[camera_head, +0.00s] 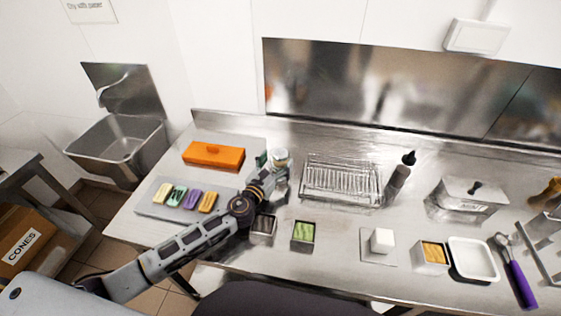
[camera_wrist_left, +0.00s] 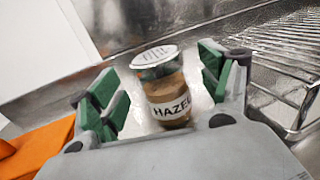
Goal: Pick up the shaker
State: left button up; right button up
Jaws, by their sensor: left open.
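The shaker (camera_head: 280,156) is a small clear jar with a pale perforated lid, standing on the steel counter behind my left gripper in the head view. In the left wrist view the shaker (camera_wrist_left: 165,88) has brown contents and a white label reading "HAZEL", cut off at its edge. My left gripper (camera_head: 272,168) is open, and its green-padded fingers (camera_wrist_left: 160,80) stand on either side of the jar, with visible gaps. My right gripper is not in view.
An orange box (camera_head: 213,155) and a tray of coloured blocks (camera_head: 150,208) lie left. A wire rack (camera_head: 340,178) stands close right of the shaker, with a dark-topped bottle (camera_head: 397,180) beyond. Small containers, including a green-filled one (camera_head: 303,233), line the front.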

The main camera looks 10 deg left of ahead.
pick_arm(q)
jog(key=shift+w+d+r, duration=0.1)
jog(key=shift+w+r, duration=0.15)
jog(key=shift+w, duration=0.25)
jog(key=shift+x, duration=1.15)
jog(key=shift+f, duration=0.1)
jog(key=c, duration=1.1)
jog(key=shift+p, duration=0.3)
notch_tip(320, 180, up, 9)
jog(key=shift+f+p, duration=0.25)
jog(key=shift+p, duration=0.9)
jog(key=shift+r, duration=0.8)
